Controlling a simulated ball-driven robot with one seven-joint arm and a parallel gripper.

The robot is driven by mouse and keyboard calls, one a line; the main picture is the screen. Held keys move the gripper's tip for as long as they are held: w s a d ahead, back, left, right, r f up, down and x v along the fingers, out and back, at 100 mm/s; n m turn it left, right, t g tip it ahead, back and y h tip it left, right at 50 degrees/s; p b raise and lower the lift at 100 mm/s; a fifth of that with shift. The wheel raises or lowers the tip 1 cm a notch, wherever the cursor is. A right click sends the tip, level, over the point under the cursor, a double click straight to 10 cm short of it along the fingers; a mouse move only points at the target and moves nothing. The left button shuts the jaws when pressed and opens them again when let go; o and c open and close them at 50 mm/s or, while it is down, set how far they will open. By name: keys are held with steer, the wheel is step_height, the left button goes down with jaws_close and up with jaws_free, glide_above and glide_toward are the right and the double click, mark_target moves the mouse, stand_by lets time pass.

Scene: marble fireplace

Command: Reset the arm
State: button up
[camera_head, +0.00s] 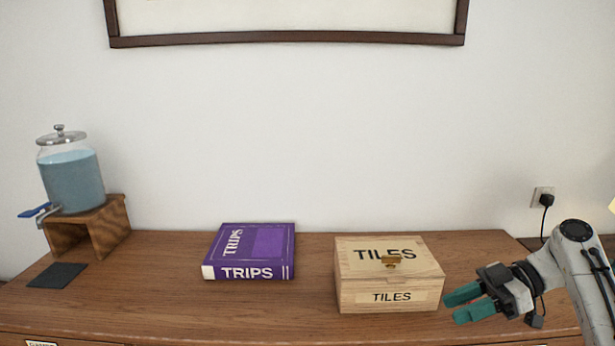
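My gripper (461,304) is at the right, over the right end of the wooden dresser top (170,290). Its two teal fingers point left and stand apart, with nothing visible between them. The fingertips are close to the right side of a wooden box (357,272) labelled TILES. I cannot tell whether they touch it. My arm comes in from the right edge of the picture.
The TILES box is closed, with a brass clasp on top. A purple TRIPS book (250,250) lies left of it. At far left a glass drink dispenser (72,180) stands on a wooden stand (112,222), near a dark mat (57,275). A plugged socket (543,197) is on the wall.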

steer(key=s+a+f+m+h+p, duration=0.1)
steer(key=s+a+f+m+h, duration=0.15)
steer(key=s+f, duration=0.35)
steer(key=s+a+f+m+t+h+p, duration=0.1)
steer(key=s+a+f+m, duration=0.25)
steer(key=f, duration=0.45)
steer(key=s+a+f+m+h, duration=0.25)
steer(key=s+a+f, duration=0.2)
steer(key=f, duration=0.25)
steer(key=s+d+m+h+p, duration=0.1)
steer(key=s+d+m+h, duration=0.2)
steer(key=s, duration=0.9)
steer(key=s+d+m+h+p, duration=0.1)
steer(key=s+d+m+h, duration=0.3)
steer(key=s, duration=0.8)
steer(key=shift+s+d+r+m, duration=0.25)
steer(key=shift+s+d+m, duration=0.05)
steer(key=shift+d+m, duration=0.6)
steer(key=shift+o, duration=0.5)
